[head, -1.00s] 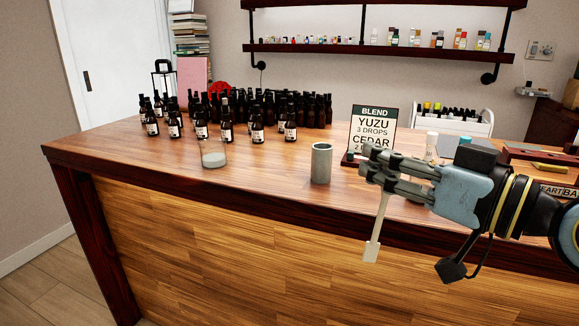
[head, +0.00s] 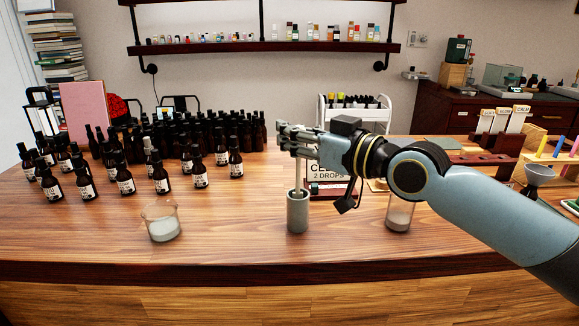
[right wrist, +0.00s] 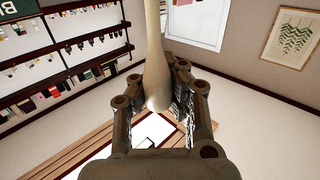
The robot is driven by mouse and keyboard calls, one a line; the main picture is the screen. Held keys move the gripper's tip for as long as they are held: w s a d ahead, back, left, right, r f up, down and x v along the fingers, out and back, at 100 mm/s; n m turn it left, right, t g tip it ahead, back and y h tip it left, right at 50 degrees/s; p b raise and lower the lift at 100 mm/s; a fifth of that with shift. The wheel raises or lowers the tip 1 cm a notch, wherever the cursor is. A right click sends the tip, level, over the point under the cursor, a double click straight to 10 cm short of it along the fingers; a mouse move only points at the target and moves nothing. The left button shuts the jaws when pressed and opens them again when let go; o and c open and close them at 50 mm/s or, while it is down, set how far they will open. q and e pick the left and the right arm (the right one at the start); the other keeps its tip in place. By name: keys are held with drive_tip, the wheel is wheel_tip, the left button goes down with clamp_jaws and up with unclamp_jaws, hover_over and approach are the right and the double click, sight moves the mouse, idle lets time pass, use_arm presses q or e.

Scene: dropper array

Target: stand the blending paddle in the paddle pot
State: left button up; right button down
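The blending paddle (head: 298,174) is a pale thin stick, upright in the head view. My right gripper (head: 286,140) is shut on its upper part, above the pot. In the right wrist view the paddle (right wrist: 157,50) runs between the two fingers (right wrist: 162,98). The paddle pot (head: 298,214) is a grey-green cylinder standing on the counter directly below the gripper. The paddle's lower end is hidden at the pot's mouth and appears to be inside it; how deep it sits I cannot tell. My left gripper is not in view.
A glass beaker with pale contents (head: 161,222) stands left of the pot. Another glass (head: 399,213) stands to the right, under my arm. The recipe sign (head: 328,178) is behind the gripper, partly covered. Many dark bottles (head: 200,170) fill the back left. The counter front (head: 240,250) is clear.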

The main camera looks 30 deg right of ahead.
sight(298, 170)
wheel_tip(298, 170, down, 4)
drive_tip(key=shift+r+b, duration=0.15)
drive_tip(key=shift+b, duration=0.7)
drive_tip(key=c, duration=2)
unclamp_jaws()
drive_tip(key=shift+f, duration=0.2)
drive_tip(key=shift+c, duration=0.2)
drive_tip(key=shift+o, duration=1.3)
drive_tip(key=shift+r, duration=0.1)
drive_tip(key=o, duration=0.3)
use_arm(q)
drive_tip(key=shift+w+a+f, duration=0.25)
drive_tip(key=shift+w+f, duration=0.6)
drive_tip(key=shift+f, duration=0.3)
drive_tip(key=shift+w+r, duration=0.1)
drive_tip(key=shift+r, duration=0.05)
use_arm(e)
drive_tip(key=shift+r, duration=0.1)
